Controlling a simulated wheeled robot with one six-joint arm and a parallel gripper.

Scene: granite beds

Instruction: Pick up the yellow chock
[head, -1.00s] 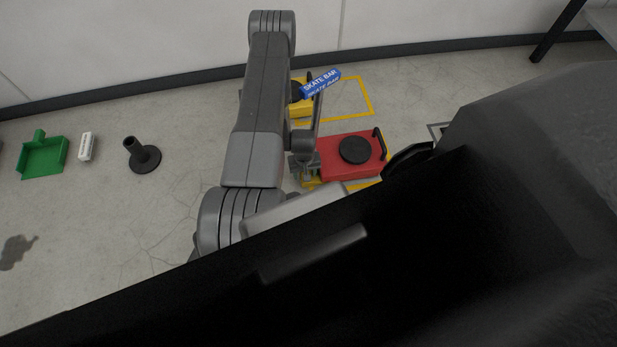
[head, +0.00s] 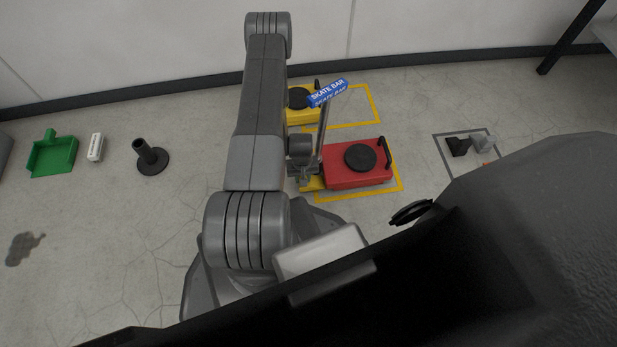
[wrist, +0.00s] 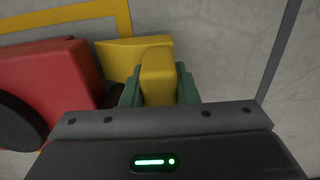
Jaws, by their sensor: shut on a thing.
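The yellow chock (wrist: 157,77) stands between the green fingertips of my gripper (wrist: 160,88) in the wrist view. My gripper is shut on the chock's upright part, and a wider yellow part of it (wrist: 118,55) extends behind and to the left. In the head view the chock (head: 312,184) shows only as a small yellow patch at the left end of the red skate, low at the floor. My gripper (head: 304,180) is there too, partly hidden by my arm. I cannot tell whether the chock touches the floor.
A red skate (head: 345,172) with a black disc lies right beside the chock, inside a yellow floor outline. A yellow skate (head: 301,117) and a blue "SKATE BAR" sign (head: 328,92) are behind. A black stand (head: 152,158) and green dustpan (head: 53,156) are left. Dark and grey blocks (head: 470,144) lie right.

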